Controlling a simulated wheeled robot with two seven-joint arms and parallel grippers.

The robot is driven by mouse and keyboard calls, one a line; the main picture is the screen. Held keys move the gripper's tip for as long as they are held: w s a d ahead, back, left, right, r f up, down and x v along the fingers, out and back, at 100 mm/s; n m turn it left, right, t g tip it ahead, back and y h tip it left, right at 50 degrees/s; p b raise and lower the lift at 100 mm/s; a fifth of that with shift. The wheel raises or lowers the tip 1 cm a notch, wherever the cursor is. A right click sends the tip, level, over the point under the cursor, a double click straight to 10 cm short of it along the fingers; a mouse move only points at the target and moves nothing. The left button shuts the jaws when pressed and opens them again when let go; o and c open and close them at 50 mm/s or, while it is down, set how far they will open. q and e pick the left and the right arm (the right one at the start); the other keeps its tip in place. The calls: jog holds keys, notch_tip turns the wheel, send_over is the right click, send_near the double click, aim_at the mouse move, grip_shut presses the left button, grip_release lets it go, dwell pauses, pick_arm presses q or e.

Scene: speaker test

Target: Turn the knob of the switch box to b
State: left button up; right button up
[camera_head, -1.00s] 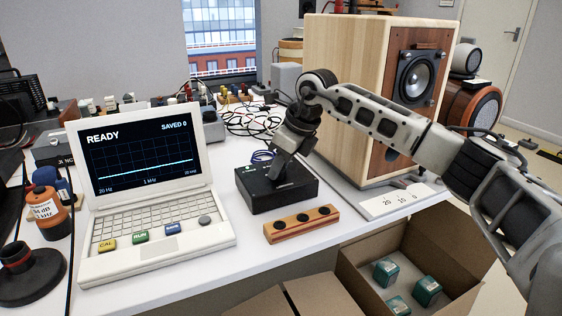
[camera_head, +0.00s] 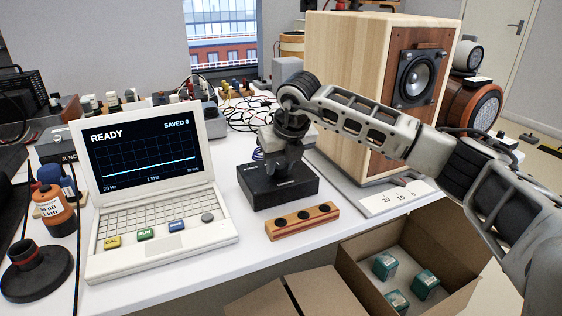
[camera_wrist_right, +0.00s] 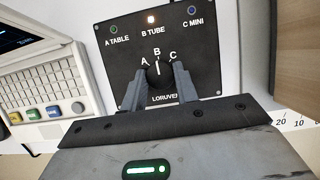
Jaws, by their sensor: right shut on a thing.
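The black switch box (camera_head: 288,191) stands on the white table, right of the laptop. In the wrist view the switch box (camera_wrist_right: 206,58) shows labels A TABLE, B TUBE and C MINI. The lamp above B TUBE (camera_wrist_right: 151,19) glows warm white; the lamps at A and C look dim. My right gripper (camera_head: 281,172) points down over the box. In the wrist view my right gripper (camera_wrist_right: 158,82) is shut on the dark knob (camera_wrist_right: 158,74), with a finger on each side. The knob's white mark points up at B. My left gripper is not in view.
The laptop (camera_head: 150,236) shows READY. A wooden block with black holes (camera_head: 302,220) lies in front of the box. A large wooden speaker (camera_head: 345,90) stands behind right. An open carton (camera_head: 362,285) with small teal boxes is below the table edge. Cables (camera_head: 240,118) lie behind.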

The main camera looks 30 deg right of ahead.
jog(key=shift+r, duration=0.1)
dwell(0.3)
jog(key=o, duration=1)
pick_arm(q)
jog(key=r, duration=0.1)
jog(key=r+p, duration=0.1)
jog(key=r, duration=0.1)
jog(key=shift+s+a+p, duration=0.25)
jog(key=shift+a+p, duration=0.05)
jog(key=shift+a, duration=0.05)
pick_arm(e)
jog(key=v, duration=1.6)
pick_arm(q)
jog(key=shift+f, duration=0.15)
